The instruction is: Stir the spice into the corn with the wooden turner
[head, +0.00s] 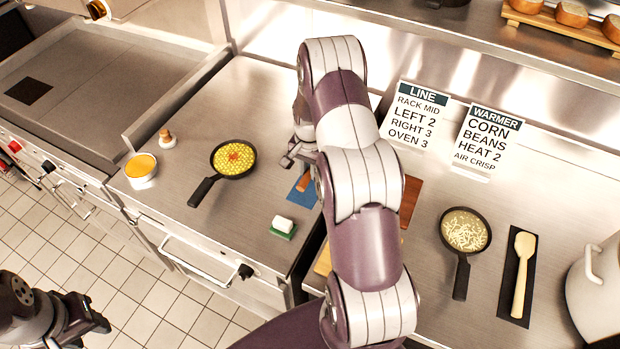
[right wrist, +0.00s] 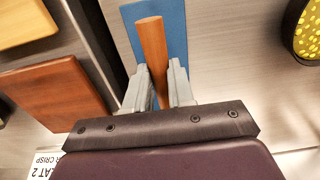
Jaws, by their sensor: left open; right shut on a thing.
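The corn lies in a black skillet (head: 233,158) on the steel counter, with a red spice patch (head: 236,155) on top. Part of the skillet (right wrist: 297,30) shows at the right edge of the right wrist view. A brown wooden piece (head: 304,180), apparently the wooden turner, lies over a blue mat (head: 296,197). In the right wrist view my right gripper (right wrist: 160,75) is shut on this wooden turner (right wrist: 152,42), still over the mat (right wrist: 173,20). Its far part is hidden by my gripper. My left gripper (head: 98,322) is open and empty at lower left, over the floor.
A yellow-filled bowl (head: 142,178) and small shaker (head: 167,139) stand left of the skillet. A green-and-white sponge (head: 284,225) lies in front. A second skillet (head: 465,232), a spoon on a dark mat (head: 508,290) and a pot (head: 597,290) stand right. Signs stand behind.

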